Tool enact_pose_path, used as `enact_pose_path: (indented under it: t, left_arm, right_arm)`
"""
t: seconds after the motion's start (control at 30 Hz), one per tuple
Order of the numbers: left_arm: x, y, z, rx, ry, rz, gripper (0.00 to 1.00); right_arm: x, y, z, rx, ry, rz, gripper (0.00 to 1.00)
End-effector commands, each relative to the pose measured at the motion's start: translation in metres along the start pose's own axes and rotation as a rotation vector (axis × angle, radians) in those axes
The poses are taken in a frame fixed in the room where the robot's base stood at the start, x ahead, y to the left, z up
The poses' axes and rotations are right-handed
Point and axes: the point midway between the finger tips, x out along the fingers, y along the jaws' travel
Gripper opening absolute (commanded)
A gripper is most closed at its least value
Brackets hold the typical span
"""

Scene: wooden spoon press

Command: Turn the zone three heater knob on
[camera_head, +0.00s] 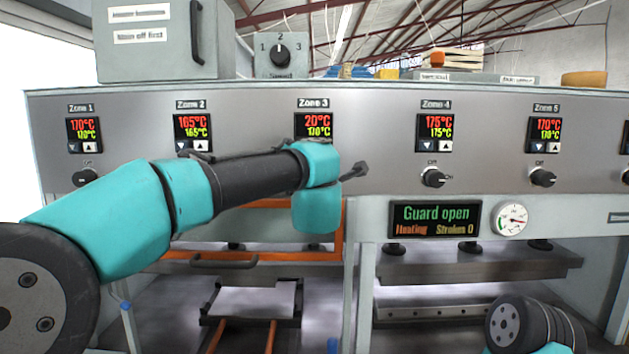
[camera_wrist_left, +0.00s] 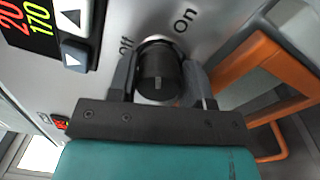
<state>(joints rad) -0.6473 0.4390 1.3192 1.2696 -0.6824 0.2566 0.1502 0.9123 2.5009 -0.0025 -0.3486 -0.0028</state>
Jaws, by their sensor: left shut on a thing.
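The zone three heater knob (camera_wrist_left: 158,72) is black and round, with a white mark on its face. "Off" and "On" are printed on the panel beside it. In the wrist view my left gripper (camera_wrist_left: 160,78) is shut on this knob, one finger on each side. Which label the mark points to is hard to tell. In the head view my left arm hides the knob. The Zone 3 display (camera_head: 318,125) above it reads 20°C in red and 170°C in green. My right gripper is out of view; only part of that arm shows at the lower right.
Zone 2 (camera_head: 192,132), Zone 4 (camera_head: 435,132) and Zone 5 (camera_head: 545,134) displays flank it. The Zone 4 knob (camera_head: 433,178) is close on the right. Below are an orange guard frame (camera_head: 338,228), a "Guard open" screen (camera_head: 434,219) and a round gauge (camera_head: 512,220).

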Motion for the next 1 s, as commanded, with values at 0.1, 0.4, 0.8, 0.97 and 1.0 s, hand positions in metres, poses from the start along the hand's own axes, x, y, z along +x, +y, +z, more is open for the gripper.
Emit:
enact_pose_path:
  t: [0.1, 0.4, 0.8, 0.97, 1.0]
  left_arm:
    - [0.0002, 0.0049, -0.0015, 0.104, -0.003, 0.01, 0.22]
    - [0.0001, 0.0055, -0.0014, 0.323, -0.011, 0.013, 0.22]
    - [-0.0001, 0.0063, -0.001, 0.425, -0.016, 0.015, 0.22]
    - [-0.0002, 0.0066, -0.0009, 0.426, -0.016, 0.016, 0.22]
    - [-0.0002, 0.0066, -0.0008, 0.426, -0.016, 0.016, 0.22]
  right_arm:
    - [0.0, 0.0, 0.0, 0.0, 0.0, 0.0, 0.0]
    - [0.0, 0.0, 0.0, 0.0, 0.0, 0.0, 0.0]
    - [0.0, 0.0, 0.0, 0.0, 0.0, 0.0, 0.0]
    - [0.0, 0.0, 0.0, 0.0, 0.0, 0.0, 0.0]
    - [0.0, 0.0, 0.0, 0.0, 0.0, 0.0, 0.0]
